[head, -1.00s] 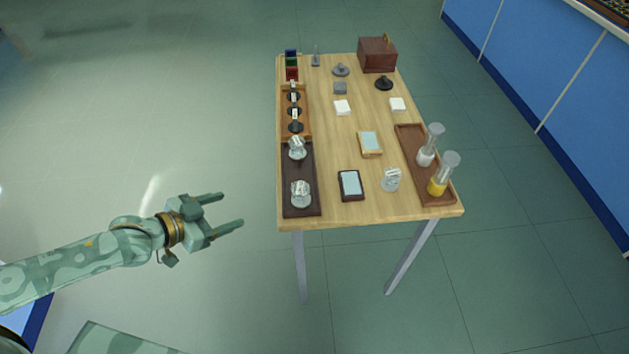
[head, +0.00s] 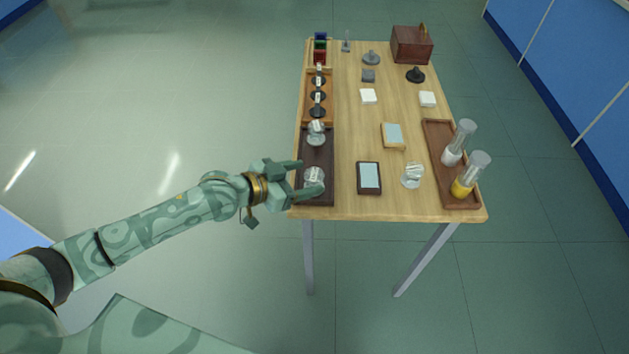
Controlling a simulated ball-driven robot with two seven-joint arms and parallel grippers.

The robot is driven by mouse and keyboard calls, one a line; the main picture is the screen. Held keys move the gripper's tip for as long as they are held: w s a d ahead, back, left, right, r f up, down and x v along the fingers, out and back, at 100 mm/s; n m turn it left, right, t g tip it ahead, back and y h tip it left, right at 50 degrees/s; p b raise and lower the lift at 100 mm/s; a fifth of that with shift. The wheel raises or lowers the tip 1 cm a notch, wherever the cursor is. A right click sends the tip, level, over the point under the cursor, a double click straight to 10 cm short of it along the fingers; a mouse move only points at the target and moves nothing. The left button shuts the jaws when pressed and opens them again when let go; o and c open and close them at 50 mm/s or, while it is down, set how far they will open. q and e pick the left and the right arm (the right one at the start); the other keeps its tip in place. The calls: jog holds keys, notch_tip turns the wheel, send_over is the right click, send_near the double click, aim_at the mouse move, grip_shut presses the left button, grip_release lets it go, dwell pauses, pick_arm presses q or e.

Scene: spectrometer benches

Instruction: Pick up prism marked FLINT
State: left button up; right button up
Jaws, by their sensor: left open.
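Two clear glass prisms sit on a dark tray along the table's left edge (head: 326,155). The near prism (head: 314,176) is at the tray's front end, and the far prism (head: 316,130) is behind it. A third clear piece (head: 412,174) stands on the bare wood at the front right. The markings are too small to read, so I cannot tell which is FLINT. My left gripper (head: 311,178) is open, its fingertips at the near prism, one on its far side and one on its near side. I cannot tell if they touch it. My right gripper is not in view.
A dark-framed pad (head: 369,177) and a wood-framed pad (head: 393,135) lie mid-table. An orange-brown rack (head: 306,105) with black discs is behind the dark tray. A wooden box (head: 411,46) stands at the back.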

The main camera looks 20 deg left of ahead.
aim_at(311, 175)
pick_arm(q)
jog(key=b+x, duration=0.1)
jog(key=x, duration=0.3)
jog(key=shift+w+a+f, duration=0.1)
jog(key=shift+f, duration=0.1)
jog(key=shift+r, duration=0.1)
jog(key=c, duration=1)
jog(key=shift+c, duration=0.2)
